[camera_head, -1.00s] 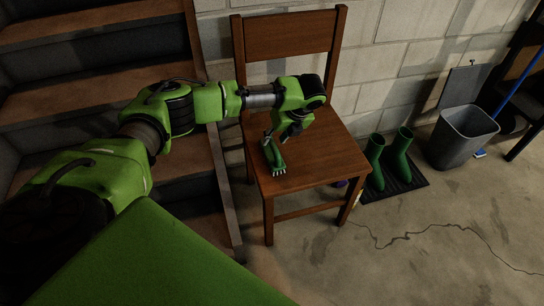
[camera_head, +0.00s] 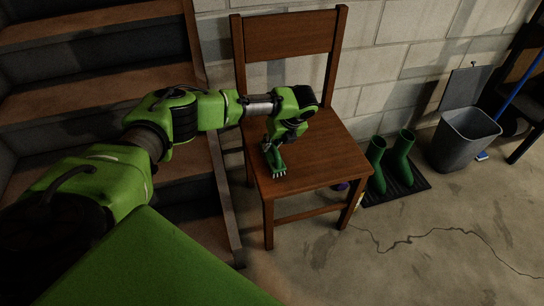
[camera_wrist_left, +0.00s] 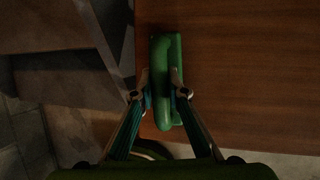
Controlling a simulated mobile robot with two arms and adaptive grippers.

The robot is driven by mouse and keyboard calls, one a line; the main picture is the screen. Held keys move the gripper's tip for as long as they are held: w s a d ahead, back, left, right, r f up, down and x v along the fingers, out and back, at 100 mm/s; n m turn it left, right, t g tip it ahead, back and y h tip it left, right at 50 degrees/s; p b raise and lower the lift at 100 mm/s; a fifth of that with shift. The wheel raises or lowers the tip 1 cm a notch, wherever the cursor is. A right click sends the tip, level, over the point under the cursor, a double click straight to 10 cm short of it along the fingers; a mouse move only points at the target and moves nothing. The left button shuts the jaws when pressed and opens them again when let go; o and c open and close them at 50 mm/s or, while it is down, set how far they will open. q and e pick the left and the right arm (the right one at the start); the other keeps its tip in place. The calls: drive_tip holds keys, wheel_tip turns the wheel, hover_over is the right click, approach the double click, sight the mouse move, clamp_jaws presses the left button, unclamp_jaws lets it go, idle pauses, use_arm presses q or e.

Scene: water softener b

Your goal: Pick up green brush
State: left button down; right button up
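The green brush (camera_head: 276,160) lies on the wooden chair seat (camera_head: 320,155), near its front left edge, with pale bristles toward the front. My left gripper (camera_head: 275,142) is right at the brush's rear part. In the left wrist view the brush (camera_wrist_left: 165,50) runs lengthwise between the fingertips of my left gripper (camera_wrist_left: 160,80). The fingers are apart; the left one is beside the brush and the right one overlaps its edge. Firm contact cannot be made out. My right gripper is not in view.
Wooden stairs (camera_head: 100,100) stand left of the chair. The chair backrest (camera_head: 290,35) rises behind the seat, against a block wall. Green boots (camera_head: 402,150) on a dark mat and a grey bin (camera_head: 462,140) stand to the right. The right part of the seat is clear.

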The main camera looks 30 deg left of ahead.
use_arm(q)
drive_tip(key=shift+r, duration=0.1)
wheel_tip(320, 180, up, 4)
drive_tip(key=shift+d+f+p, duration=0.1)
drive_tip(key=shift+f+p, duration=0.15)
drive_tip(key=shift+p, duration=0.65)
drive_tip(key=s+d+r, duration=0.1)
drive_tip(key=r, duration=0.1)
drive_tip(key=s+d+r+p, duration=0.1)
drive_tip(key=r, duration=0.1)
drive_tip(key=s+d+r+p, duration=0.1)
drive_tip(key=r, duration=0.1)
drive_tip(key=shift+d, duration=0.4)
drive_tip(key=s+d+r+p, duration=0.2)
drive_tip(key=s+d+r, duration=0.1)
drive_tip(key=s+d, duration=0.2)
drive_tip(key=shift+s+d+r, duration=0.2)
drive_tip(key=shift+s+d, duration=0.2)
drive_tip(key=shift+d, duration=0.55)
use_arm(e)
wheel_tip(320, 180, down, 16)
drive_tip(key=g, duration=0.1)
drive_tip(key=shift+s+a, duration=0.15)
